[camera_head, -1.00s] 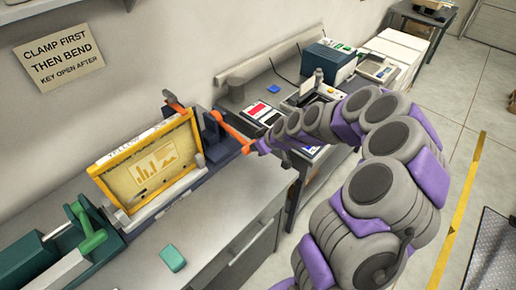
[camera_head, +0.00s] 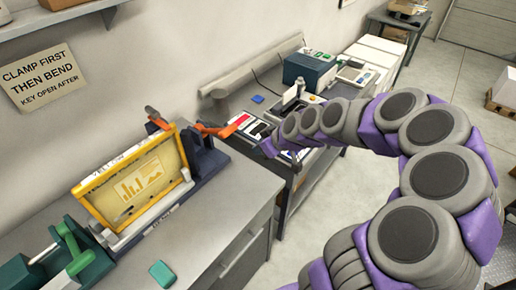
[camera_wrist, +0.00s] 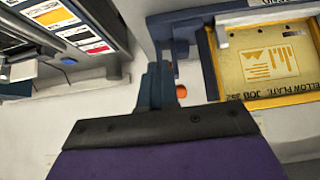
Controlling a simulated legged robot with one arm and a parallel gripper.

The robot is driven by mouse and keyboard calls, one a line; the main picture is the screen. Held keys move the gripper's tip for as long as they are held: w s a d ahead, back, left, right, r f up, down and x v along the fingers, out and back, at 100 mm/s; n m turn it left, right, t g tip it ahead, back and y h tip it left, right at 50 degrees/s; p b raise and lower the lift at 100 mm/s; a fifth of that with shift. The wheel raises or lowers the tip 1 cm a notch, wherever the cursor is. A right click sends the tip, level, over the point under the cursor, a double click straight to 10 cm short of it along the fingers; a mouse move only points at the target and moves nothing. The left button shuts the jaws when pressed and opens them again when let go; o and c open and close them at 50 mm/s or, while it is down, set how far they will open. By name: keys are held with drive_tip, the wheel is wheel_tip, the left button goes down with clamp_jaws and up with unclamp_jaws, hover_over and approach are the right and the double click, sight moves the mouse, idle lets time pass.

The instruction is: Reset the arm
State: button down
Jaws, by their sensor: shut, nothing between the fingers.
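My arm reaches from the lower right of the head view toward the bench, and my gripper (camera_head: 267,149) is at its far end, small and partly hidden. In the wrist view the dark fingers of my gripper (camera_wrist: 157,85) are together with nothing between them. In the head view an orange lever (camera_head: 213,130) on the clamp fixture is left of the gripper, with a gap between them. The yellow framed plate (camera_head: 138,182) stands tilted in the fixture. It also shows at the upper right of the wrist view (camera_wrist: 265,62).
A green vise-like tool (camera_head: 72,255) and a small green block (camera_head: 162,274) are on the near bench. A panel with red, white and black labels (camera_head: 250,126) lies beyond the gripper. A teal machine (camera_head: 308,68) stands farther back. Open floor (camera_head: 365,190) lies to the right.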

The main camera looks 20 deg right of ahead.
drive_tip(key=s+a+r+m+g+h, duration=0.1)
drive_tip(key=s+a+g, duration=0.15)
drive_tip(key=s, duration=0.55)
drive_tip(key=s+a+r+g, duration=0.2)
drive_tip(key=s+a, duration=0.2)
drive_tip(key=s, duration=0.3)
drive_tip(key=s+a+r+m+g+h, duration=0.15)
drive_tip(key=s+a, duration=0.25)
drive_tip(key=s, duration=0.4)
drive_tip(key=s+d+m+g+h, duration=0.1)
drive_tip(key=s+d+m+g, duration=0.1)
drive_tip(key=s, duration=1)
drive_tip(key=shift+s+r+m+g, duration=0.35)
drive_tip(key=shift+r+m+g, duration=0.15)
drive_tip(key=shift+m, duration=0.25)
drive_tip(key=shift+h, duration=0.25)
